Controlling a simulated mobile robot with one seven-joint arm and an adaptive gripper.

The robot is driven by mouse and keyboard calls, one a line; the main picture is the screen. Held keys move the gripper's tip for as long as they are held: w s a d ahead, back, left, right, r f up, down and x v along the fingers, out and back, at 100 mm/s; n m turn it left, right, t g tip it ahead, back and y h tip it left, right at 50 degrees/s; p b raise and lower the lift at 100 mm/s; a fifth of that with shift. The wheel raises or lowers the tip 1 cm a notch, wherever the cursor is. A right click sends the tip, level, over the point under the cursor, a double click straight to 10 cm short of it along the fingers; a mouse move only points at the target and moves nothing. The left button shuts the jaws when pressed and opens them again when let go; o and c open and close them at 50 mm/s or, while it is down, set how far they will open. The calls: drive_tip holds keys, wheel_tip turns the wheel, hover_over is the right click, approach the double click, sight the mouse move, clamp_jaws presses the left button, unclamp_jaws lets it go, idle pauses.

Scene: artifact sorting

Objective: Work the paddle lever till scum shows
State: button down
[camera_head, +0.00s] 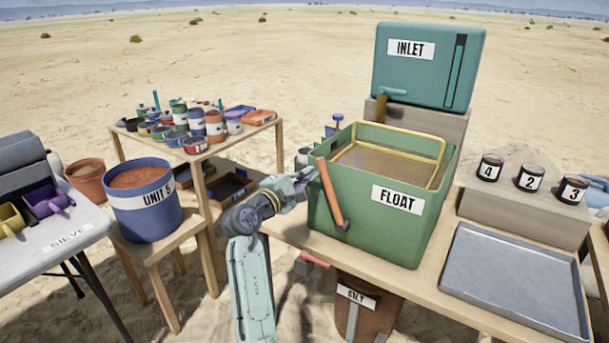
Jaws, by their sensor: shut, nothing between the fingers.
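The green tank labelled FLOAT (329,220) stands on the wooden bench. The paddle lever, an orange-red bar (330,194), is on its left front side, its upper end leaning left and its lower end at a dark pivot. Brownish liquid (385,163) shows inside the tank below a yellow frame (400,134). I cannot make out scum on it at this size. My gripper (309,177) is shut and empty, close to the left of the lever's upper part. I cannot tell if it touches the lever.
A teal INLET tank (425,75) stands behind. A bare metal tray (515,280) and several numbered jars (530,178) are at right. A SILT bucket (375,308) is below the bench. A UNIT 5 bucket (147,215) and a table of cans (265,118) are at left.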

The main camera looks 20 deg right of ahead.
drive_tip(key=shift+s+d+r+m, duration=0.4)
drive_tip(key=shift+s+d+m, duration=1.1)
drive_tip(key=shift+s, duration=0.35)
drive_tip(key=shift+s+d+r+m, duration=0.35)
drive_tip(key=shift+s+d+m, duration=1.15)
drive_tip(key=shift+s, duration=0.4)
drive_tip(key=shift+s+d+r+m, duration=0.4)
drive_tip(key=shift+s+d+m, duration=1.05)
drive_tip(key=shift+s, duration=0.4)
drive_tip(key=shift+a+r+p, duration=0.1)
drive_tip(key=shift+p, duration=0.25)
